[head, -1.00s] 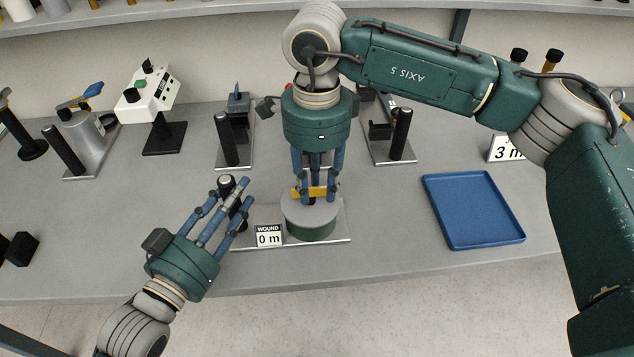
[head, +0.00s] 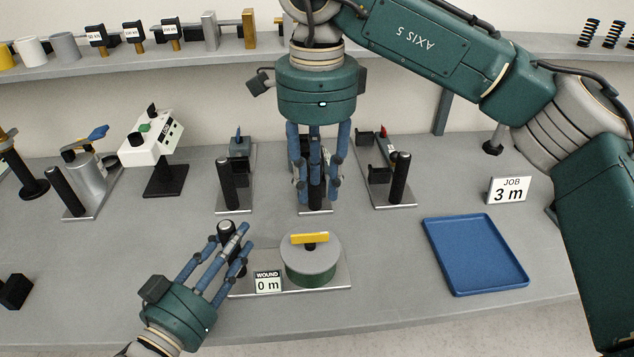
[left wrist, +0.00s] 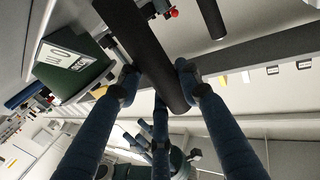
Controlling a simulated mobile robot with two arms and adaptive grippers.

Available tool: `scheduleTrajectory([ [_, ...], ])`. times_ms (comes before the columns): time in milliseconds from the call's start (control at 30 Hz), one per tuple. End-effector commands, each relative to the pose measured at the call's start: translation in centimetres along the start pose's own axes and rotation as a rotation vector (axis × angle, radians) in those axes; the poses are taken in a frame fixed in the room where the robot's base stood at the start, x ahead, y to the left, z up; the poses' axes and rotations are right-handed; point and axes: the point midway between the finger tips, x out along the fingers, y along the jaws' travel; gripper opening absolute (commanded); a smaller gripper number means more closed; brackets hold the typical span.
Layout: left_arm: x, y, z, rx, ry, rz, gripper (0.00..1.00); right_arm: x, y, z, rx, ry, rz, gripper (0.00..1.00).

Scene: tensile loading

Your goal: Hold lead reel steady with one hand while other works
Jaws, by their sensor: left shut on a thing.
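The lead reel (head: 311,259) is a drum with a grey top, a green side and a yellow bar handle (head: 309,238). It sits on a grey base plate (head: 335,279) at the bench's front. My left gripper (head: 232,244) is shut on the black upright post (head: 227,230) at the plate's left end. In the left wrist view, the dark post (left wrist: 150,60) runs between the fingers. My right gripper (head: 317,195) hangs behind the reel, apart from it, with its fingers around or in front of another black post. The fingers hide whether they touch it.
A card (head: 268,282) reads "WOUND 0 m". A blue tray (head: 475,254) lies at right, below a "JOB 3 m" card (head: 508,190). Black-posted fixtures stand at back left (head: 236,175) and back right (head: 389,180). A white control box (head: 152,137) stands further left.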

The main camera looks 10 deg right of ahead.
Motion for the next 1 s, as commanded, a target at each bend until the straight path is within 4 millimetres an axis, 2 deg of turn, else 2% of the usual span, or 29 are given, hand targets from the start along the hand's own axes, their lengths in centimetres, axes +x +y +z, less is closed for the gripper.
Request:
scheduleTrajectory([
  [133, 0.0, 0.0, 0.1, -0.001, -0.003, 0.0, 0.0, 0.0, 0.0, 0.0, 0.0, 0.0, 0.0, 0.29],
  [167, 0.0, 0.0, 0.1, -0.001, -0.003, 0.0, 0.39, 0.0, 0.0, 0.0, 0.0, 0.0, 0.0, 0.29],
  [267, 0.0, 0.0, 0.1, 0.0, -0.003, 0.0, 0.57, 0.0, 0.0, 0.0, 0.0, 0.0, 0.0, 0.29],
  [533, 0.0, 0.0, 0.0, 0.0, -0.001, 0.0, 0.57, 0.0, 0.0, 0.0, 0.0, 0.0, 0.0, 0.29],
  [667, -0.7, 0.0, 0.1, -0.001, -0.004, 0.0, 0.57, 0.0, 0.0, 0.0, 0.0, 0.0, 0.0, 0.29],
  [767, -1.9, 0.0, 0.2, -0.001, -0.005, 0.0, 0.57, 0.0, 0.0, 0.0, 0.0, 0.0, 0.0, 0.29],
  [1000, -6.5, 0.1, 0.3, -0.002, -0.009, 0.0, 0.57, 0.0, 0.0, 0.0, 0.0, 0.0, 0.0, 0.29],
])
